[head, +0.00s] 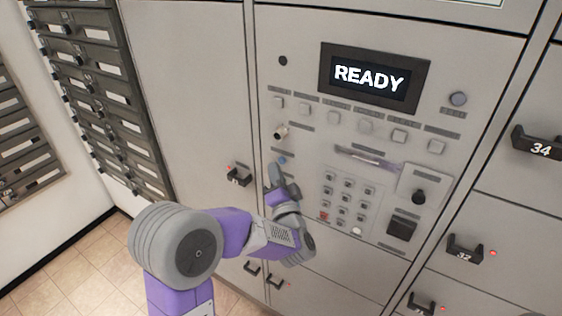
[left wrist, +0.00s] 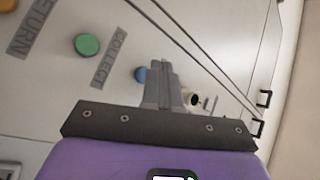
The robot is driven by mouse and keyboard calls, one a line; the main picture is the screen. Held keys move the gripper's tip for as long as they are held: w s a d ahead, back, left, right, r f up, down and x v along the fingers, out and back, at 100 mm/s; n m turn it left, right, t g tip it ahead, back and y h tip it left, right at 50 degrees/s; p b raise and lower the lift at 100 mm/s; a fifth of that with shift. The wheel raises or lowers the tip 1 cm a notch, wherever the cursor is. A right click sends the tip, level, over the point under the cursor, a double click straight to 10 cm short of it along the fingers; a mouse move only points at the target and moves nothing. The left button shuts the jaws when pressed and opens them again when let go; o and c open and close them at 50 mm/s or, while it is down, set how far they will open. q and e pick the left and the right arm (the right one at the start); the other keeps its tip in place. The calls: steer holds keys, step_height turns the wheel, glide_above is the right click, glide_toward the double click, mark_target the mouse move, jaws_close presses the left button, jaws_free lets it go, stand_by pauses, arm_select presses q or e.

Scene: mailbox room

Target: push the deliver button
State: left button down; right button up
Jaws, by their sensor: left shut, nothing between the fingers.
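The panel holds a blue button (head: 282,160), which also shows in the left wrist view (left wrist: 140,74). A green button (left wrist: 88,44) with the label COLLECT (left wrist: 109,59) beside it is in the left wrist view. No label reading deliver is legible in either view. My left gripper (head: 275,168) is shut and empty, its tips close beside the blue button. In the left wrist view its fingers (left wrist: 159,68) overlap the button's right edge; I cannot tell whether they touch it. My right gripper is not in view.
The display (head: 374,78) reads READY. A keypad (head: 347,200) lies right of my gripper. Locker handles (head: 238,176) project from the doors.

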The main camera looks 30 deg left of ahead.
arm_select(q)
steer(key=shift+w, duration=0.45)
steer(key=shift+w, duration=0.35)
stand_by(0.5)
steer(key=shift+s, duration=0.8)
steer(key=s, duration=0.5)
steer(key=shift+a, duration=0.2)
